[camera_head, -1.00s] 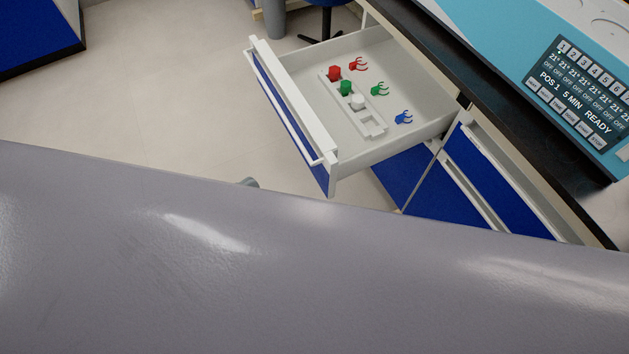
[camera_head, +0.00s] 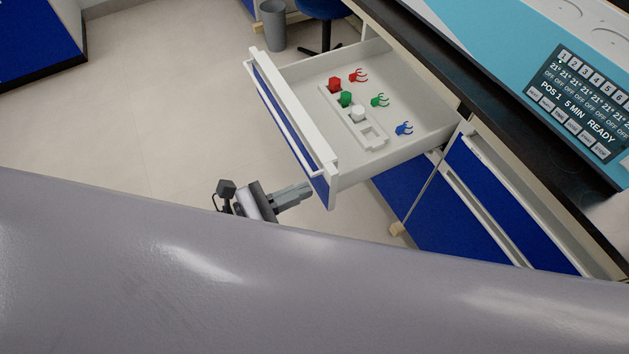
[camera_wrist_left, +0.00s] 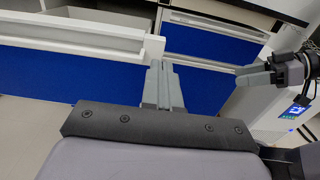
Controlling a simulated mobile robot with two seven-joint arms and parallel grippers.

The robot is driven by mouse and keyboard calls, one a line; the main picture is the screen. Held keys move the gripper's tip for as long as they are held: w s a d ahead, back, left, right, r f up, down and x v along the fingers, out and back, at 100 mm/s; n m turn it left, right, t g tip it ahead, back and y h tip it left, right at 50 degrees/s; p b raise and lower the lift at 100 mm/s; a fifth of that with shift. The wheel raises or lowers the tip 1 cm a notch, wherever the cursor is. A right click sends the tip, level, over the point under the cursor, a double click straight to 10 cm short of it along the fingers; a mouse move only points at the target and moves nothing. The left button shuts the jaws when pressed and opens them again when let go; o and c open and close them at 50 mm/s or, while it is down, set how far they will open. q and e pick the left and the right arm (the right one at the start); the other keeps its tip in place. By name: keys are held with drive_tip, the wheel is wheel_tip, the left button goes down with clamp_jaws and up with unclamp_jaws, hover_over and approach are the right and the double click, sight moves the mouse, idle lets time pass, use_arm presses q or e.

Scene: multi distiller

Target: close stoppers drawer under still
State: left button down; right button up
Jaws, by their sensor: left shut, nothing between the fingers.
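The open stoppers drawer has a white frame and a blue front (camera_head: 285,115) with a long white handle; it sticks out from the cabinet under the bench. Inside lie a holder with red, green and white stoppers (camera_head: 345,99) and red, green and blue clips (camera_head: 380,100). My left gripper (camera_head: 306,189) is shut and empty, just outside the near end of the drawer front; whether it touches is unclear. In the left wrist view its fingers (camera_wrist_left: 158,68) point at the drawer front (camera_wrist_left: 75,75). My right gripper (camera_wrist_left: 245,75) shows at that view's right; its jaw state is unclear.
The still (camera_head: 585,95), teal with a display, stands on the black-edged bench above. Closed blue drawers (camera_head: 510,190) lie right of the open one. A grey bin (camera_head: 273,25) and blue stool (camera_head: 325,12) stand behind. Floor left of the drawer is clear.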

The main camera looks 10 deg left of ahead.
sight(329, 180)
use_arm(q)
drive_tip(key=shift+x, duration=1.9)
use_arm(e)
drive_tip(key=shift+d+r, duration=0.1)
drive_tip(key=shift+r, duration=0.1)
